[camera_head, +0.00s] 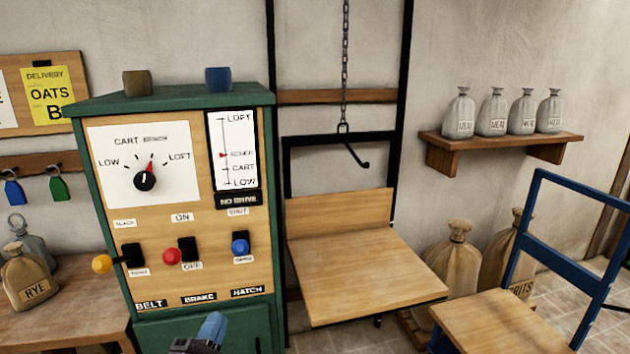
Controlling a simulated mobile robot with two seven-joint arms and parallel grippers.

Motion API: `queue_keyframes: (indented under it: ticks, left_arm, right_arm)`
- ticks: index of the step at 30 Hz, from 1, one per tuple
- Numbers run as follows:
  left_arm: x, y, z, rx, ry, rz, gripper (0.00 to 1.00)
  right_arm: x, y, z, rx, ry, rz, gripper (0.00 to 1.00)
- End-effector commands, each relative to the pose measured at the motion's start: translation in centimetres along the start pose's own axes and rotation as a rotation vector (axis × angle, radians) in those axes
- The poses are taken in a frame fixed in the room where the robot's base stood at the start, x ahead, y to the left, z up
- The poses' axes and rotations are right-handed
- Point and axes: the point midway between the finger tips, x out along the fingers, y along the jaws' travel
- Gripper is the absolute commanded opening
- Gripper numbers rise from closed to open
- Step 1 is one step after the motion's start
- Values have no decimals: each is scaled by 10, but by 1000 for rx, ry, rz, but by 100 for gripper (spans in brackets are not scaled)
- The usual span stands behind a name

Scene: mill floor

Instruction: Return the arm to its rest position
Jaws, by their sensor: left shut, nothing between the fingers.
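My left gripper (208,333) shows at the bottom edge of the head view, in front of the lower part of the control cabinet (262,200). Only its blue and dark end is visible; it is shut and holds nothing. It is below the cabinet's levers and appears apart from them. The rest of my left arm is out of the picture. My right gripper is not in view.
The cabinet carries a dial (147,180), a yellow-knobbed lever (103,264), a red knob (172,256) and a blue knob (240,246). A wooden hoist platform (360,270) stands right of it. A blue cart (500,320) is at lower right. A table (80,320) is left.

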Motion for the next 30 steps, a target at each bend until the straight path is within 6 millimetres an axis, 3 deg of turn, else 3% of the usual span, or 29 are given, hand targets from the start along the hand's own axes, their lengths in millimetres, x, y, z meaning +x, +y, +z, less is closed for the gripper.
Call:
queue_keyframes:
  ticks: [8,14,17,22,27,30]
  left_arm:
    - [-12,-27,-5,783,-79,-161,0]
    - [-53,-58,-36,1369,-153,-358,0]
    - [-87,-74,-59,1647,-212,-497,0]
    - [-166,-94,-102,2009,-346,-785,0]
    - [-239,-100,-125,2060,-387,-982,0]
    - [-268,-103,-129,2034,-393,-1041,0]
  right_arm:
    - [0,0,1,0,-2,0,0]
    - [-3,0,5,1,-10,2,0]
    - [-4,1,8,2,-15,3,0]
    - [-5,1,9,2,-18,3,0]
    - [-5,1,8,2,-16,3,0]
    - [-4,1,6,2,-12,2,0]
